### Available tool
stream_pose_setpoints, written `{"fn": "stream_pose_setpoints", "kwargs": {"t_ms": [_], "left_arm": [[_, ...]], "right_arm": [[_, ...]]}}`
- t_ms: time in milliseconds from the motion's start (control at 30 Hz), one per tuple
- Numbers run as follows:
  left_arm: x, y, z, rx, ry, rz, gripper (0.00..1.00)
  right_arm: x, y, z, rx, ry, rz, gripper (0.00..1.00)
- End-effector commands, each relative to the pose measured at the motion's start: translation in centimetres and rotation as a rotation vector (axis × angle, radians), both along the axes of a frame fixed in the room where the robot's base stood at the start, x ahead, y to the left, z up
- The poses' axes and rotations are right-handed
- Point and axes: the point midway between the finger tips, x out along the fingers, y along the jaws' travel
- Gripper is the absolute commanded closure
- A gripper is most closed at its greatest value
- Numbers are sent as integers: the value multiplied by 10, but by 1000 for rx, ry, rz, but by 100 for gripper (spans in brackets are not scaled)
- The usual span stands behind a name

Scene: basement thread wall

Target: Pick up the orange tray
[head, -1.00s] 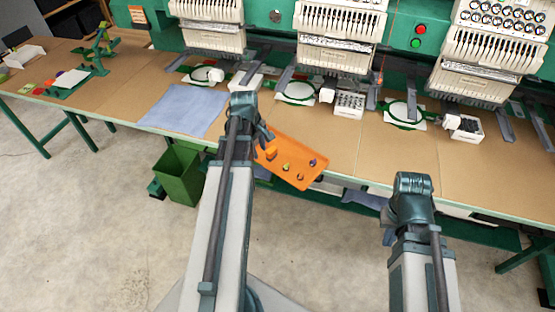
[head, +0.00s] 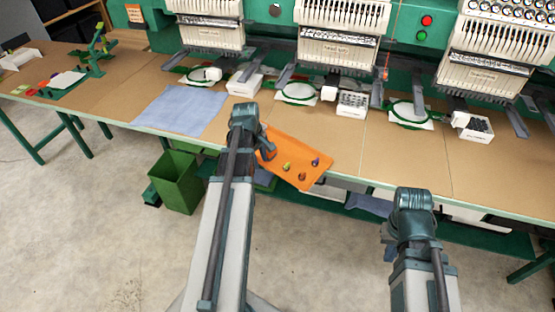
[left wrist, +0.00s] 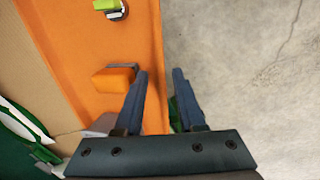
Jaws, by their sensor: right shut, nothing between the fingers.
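The orange tray (head: 295,148) lies on the brown table with its near corner past the front edge. Several small coloured pieces sit on it. In the left wrist view, the tray (left wrist: 95,45) carries an orange block (left wrist: 113,79) and a green piece (left wrist: 107,5). My left gripper (head: 268,148) is at the tray's left part. In its wrist view the left gripper (left wrist: 161,76) is open, one finger over the tray and the other past its edge, above the floor. My right gripper (head: 388,245) is shut and empty in front of the table, partly hidden by its wrist.
A blue cloth (head: 183,108) lies left of the tray. A green bin (head: 177,182) stands on the floor below. Embroidery machines with hoops (head: 298,92) and white boxes (head: 352,105) line the back. The table front right of the tray is clear.

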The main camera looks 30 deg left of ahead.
Motion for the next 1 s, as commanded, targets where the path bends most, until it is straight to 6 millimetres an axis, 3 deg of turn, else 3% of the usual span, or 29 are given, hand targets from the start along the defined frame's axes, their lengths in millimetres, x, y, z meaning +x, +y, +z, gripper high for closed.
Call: {"fn": "stream_pose_setpoints", "kwargs": {"t_ms": [33, 300, 500, 1000], "left_arm": [[1, 0, -7, 0, 0, 0, 61], [1, 0, -5, 0, 0, 0, 63], [1, 0, -5, 0, 0, 0, 99], [1, 0, -5, 0, 0, 0, 100]], "right_arm": [[0, 0, -7, 0, 0, 0, 100], [0, 0, -5, 0, 0, 0, 100], [0, 0, -5, 0, 0, 0, 100], [0, 0, -5, 0, 0, 0, 100]]}}
